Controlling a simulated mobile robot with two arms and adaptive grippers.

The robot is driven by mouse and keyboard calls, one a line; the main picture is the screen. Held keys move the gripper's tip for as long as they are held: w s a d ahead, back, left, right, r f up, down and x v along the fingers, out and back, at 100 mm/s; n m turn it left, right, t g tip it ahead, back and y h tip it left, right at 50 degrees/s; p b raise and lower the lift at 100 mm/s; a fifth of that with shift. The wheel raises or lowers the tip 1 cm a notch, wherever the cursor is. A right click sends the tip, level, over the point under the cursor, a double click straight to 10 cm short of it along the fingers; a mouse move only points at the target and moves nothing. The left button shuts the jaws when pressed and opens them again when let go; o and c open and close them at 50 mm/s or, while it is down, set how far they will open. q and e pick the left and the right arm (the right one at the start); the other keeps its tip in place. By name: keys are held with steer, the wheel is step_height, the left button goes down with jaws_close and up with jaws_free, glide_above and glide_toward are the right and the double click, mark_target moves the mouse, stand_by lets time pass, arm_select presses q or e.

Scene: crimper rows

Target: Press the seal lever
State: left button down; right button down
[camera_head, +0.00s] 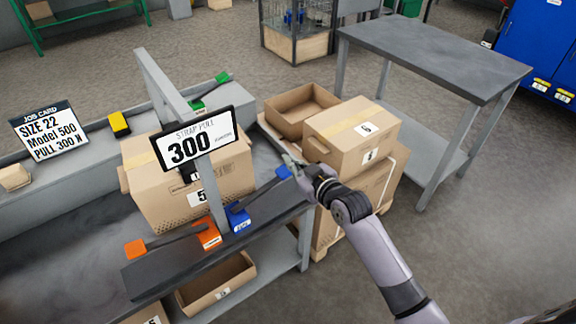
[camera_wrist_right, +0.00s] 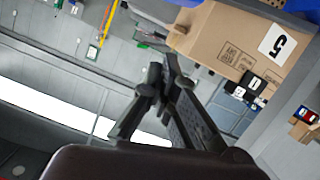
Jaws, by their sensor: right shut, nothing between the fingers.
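Several coloured levers stand around the strapping bench; their labels are too small to read, so I cannot tell which is the seal lever. A blue lever (camera_head: 238,218) has its arm rising right to a blue tip (camera_head: 283,172). An orange lever (camera_head: 207,236) beside it has its arm reaching left to an orange tip (camera_head: 135,249). A green lever (camera_head: 197,106) stands behind the carton. My right gripper (camera_head: 290,160) is shut and empty, just above the blue tip; contact is unclear. Its closed fingers also show in the wrist view (camera_wrist_right: 163,74). My left gripper is out of view.
A strapped carton (camera_head: 145,190) sits on the bench behind the display reading 300 (camera_head: 190,147). A job card (camera_head: 48,130) reads size 22, model 500, pull 300 N. Stacked cartons (camera_head: 350,133) stand close to my right gripper. A grey table (camera_head: 435,55) is at back right.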

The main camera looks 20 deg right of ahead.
mark_target(288, 174)
steer(key=w+f, duration=0.3)
steer(key=shift+w+a+f, duration=0.2)
steer(key=shift+w+a, duration=0.1)
steer(key=shift+w, duration=0.1)
steer(key=shift+d+f+b, duration=0.2)
steer(key=shift+f+b, duration=0.1)
steer(key=shift+f, duration=0.45)
